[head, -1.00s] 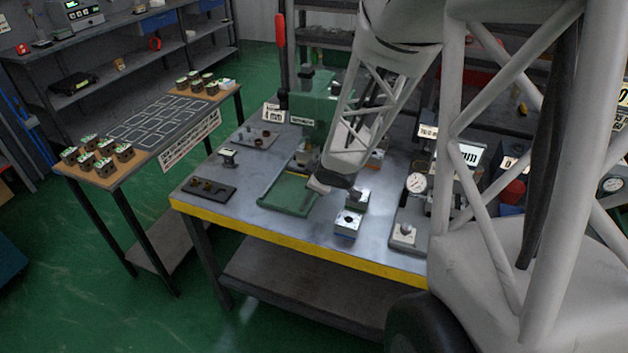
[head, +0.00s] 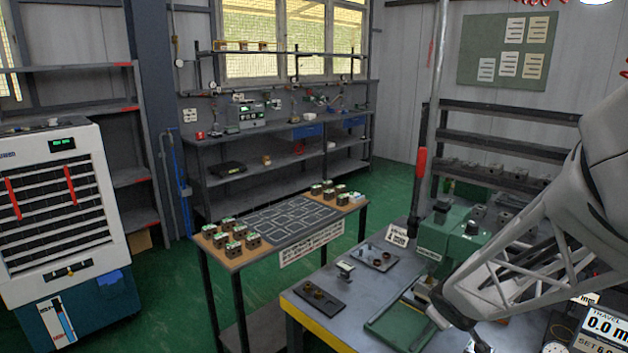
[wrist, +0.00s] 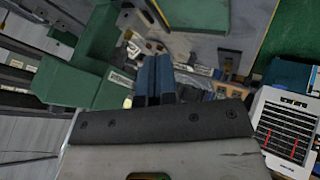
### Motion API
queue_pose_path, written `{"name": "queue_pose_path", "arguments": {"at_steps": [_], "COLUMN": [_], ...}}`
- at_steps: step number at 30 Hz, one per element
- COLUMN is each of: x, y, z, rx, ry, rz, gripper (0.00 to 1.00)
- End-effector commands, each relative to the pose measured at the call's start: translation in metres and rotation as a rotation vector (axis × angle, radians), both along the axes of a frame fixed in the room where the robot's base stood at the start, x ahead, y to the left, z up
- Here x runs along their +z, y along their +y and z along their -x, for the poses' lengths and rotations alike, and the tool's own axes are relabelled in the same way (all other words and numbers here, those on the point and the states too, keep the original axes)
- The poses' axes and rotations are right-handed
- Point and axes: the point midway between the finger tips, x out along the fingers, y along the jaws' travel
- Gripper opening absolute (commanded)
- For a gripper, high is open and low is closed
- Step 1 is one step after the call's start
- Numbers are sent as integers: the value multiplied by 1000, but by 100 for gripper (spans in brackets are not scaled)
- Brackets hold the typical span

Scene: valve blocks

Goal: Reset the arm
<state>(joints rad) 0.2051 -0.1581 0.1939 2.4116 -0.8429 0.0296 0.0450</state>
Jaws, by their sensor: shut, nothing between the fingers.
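My gripper (wrist: 153,78) shows in the wrist view as two blue fingers side by side, pressed together and empty. In the head view my arm comes in from the right, and its end is low over the workbench (head: 310,325), by the green press (head: 445,235). The fingers cannot be made out clearly there. The press also shows as a green body at the left of the wrist view (wrist: 75,85).
A side table (head: 290,220) carries several valve blocks (head: 228,233) at its near left and more at its far end. A dark tray (head: 320,295) and a grey plate (head: 377,258) with small parts lie on the workbench. A white cabinet (head: 60,210) stands far left.

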Motion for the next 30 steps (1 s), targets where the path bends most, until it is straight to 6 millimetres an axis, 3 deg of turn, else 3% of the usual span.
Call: {"name": "queue_pose_path", "arguments": {"at_steps": [6, 15, 30], "x": [38, 76, 121], "y": [9, 30, 87], "z": [35, 93, 205], "rx": [-148, -327, -508], "ry": [25, 92, 271], "rz": [-19, -95, -311], "gripper": [0, 0, 0]}}
